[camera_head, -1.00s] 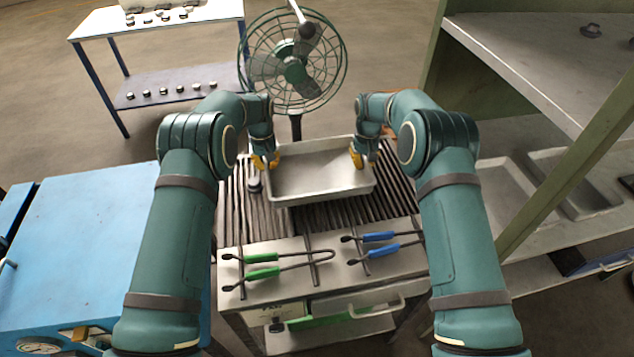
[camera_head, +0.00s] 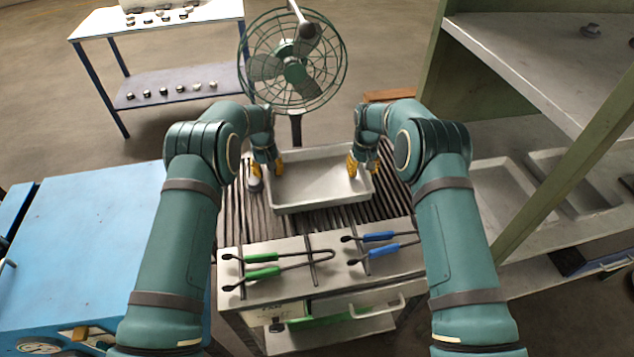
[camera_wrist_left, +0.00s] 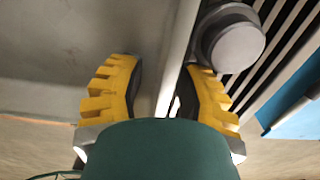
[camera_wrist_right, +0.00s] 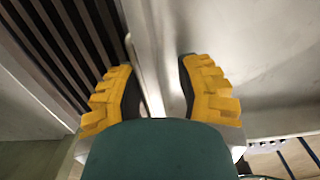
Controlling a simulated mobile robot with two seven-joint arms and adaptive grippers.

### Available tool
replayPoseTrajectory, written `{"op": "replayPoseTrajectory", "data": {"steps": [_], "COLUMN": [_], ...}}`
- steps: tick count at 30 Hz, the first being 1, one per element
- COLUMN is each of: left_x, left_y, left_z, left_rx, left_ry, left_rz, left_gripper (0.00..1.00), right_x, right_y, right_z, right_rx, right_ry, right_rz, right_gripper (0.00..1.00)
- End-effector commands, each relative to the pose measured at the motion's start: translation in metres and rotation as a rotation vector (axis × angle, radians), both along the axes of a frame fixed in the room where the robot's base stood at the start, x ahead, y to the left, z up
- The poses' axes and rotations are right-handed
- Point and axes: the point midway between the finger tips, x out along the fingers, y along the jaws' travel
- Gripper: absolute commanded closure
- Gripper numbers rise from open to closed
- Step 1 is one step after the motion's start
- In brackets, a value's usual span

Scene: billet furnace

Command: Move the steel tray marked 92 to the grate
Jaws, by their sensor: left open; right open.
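A shallow grey steel tray (camera_head: 318,182) lies on the dark slatted grate (camera_head: 240,208) in the head view. No number is readable on it. My left gripper (camera_head: 268,172) is at the tray's left rim, and my right gripper (camera_head: 362,168) is at its right rim. In the left wrist view the open fingers (camera_wrist_left: 166,88) stand on either side of the tray wall with gaps. In the right wrist view the open fingers (camera_wrist_right: 157,85) also straddle the wall.
A small metal cylinder (camera_head: 254,184) stands close beside my left gripper on the grate. A fan (camera_head: 293,65) stands behind. Green-handled tongs (camera_head: 264,272) and blue-handled tongs (camera_head: 380,237) lie in front. A shelf with more trays (camera_head: 570,185) is at right.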

Motion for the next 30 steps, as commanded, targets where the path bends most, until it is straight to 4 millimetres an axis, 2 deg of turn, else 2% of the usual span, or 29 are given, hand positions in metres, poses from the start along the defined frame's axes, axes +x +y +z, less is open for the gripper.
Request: {"op": "replayPoseTrajectory", "data": {"steps": [7, 11, 24, 30], "left_x": [0.0, 0.0, 0.0, 0.0], "left_y": [0.0, 0.0, 0.0, 0.0], "left_z": [0.001, 0.012, 0.095, 0.116], "left_rx": [0.0, 0.0, -0.001, 0.0], "left_ry": [0.0, -0.001, -0.002, 0.0], "left_rz": [0.0, 0.0, 0.001, 0.0], "left_gripper": [0.66, 0.66, 0.66, 0.66], "right_x": [0.0, 0.0, 0.0, 0.0], "right_y": [0.0, 0.0, 0.0, 0.0], "right_z": [0.0, 0.0, 0.0, 0.0], "right_rx": [0.0, 0.0, 0.0, 0.0], "right_ry": [0.0, 0.0, 0.0, 0.0], "right_rz": [0.0, 0.0, 0.0, 0.0], "right_gripper": [0.66, 0.66, 0.66, 0.66]}}
